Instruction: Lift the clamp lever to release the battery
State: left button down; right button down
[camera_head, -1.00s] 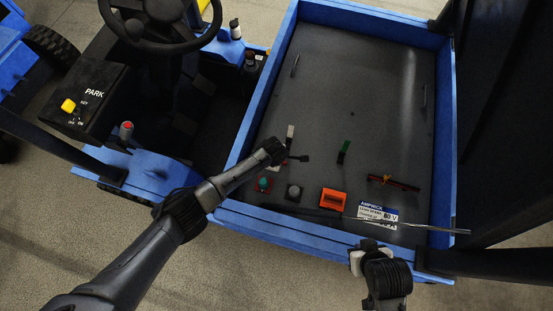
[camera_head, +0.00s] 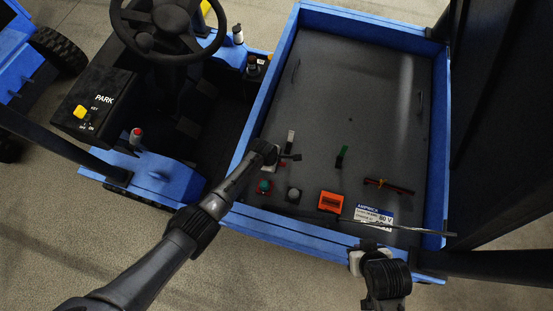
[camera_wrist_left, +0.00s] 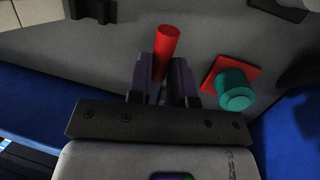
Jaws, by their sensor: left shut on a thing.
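The battery (camera_head: 345,90) is a broad dark grey slab inside a blue-walled bay, with a label reading 80 V (camera_head: 374,217) at its near edge. My left gripper (camera_head: 268,160) is low over its near left part. In the left wrist view, the left gripper (camera_wrist_left: 165,85) is shut on a red cylindrical handle (camera_wrist_left: 167,42), which I take to be the clamp lever; its top sticks out between the fingers. The lever's base is hidden. My right gripper (camera_head: 357,260) is at the near blue wall, apart from the lever; its opening is unclear.
A green button on a red plate (camera_head: 264,187) sits close beside the left gripper; it also shows in the left wrist view (camera_wrist_left: 236,91). The far slab is mostly clear.

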pick_arm(q)
jog(key=shift+w+a+r+h+p, duration=0.15)
jog(key=shift+a+r+h+p, duration=0.35)
jog(key=shift+r+h, duration=0.45)
jog(key=shift+w+a+r+g+h, duration=0.1)
jog(key=shift+a+r+g+h, duration=0.25)
jog(key=shift+h, duration=0.4)
jog(key=shift+w+a+r+g+h, duration=0.15)
jog(key=shift+a+h, duration=0.3)
jog(key=shift+h, duration=0.25)
jog(key=c, duration=1.1)
grip_release()
jog(key=shift+s, duration=0.1)
jog(key=shift+o, duration=0.2)
jog(key=shift+a+r, duration=0.25)
jog(key=shift+r, duration=0.05)
jog(key=p+v, duration=0.2)
jog(key=v, duration=1.1)
jog(key=shift+p, duration=0.35)
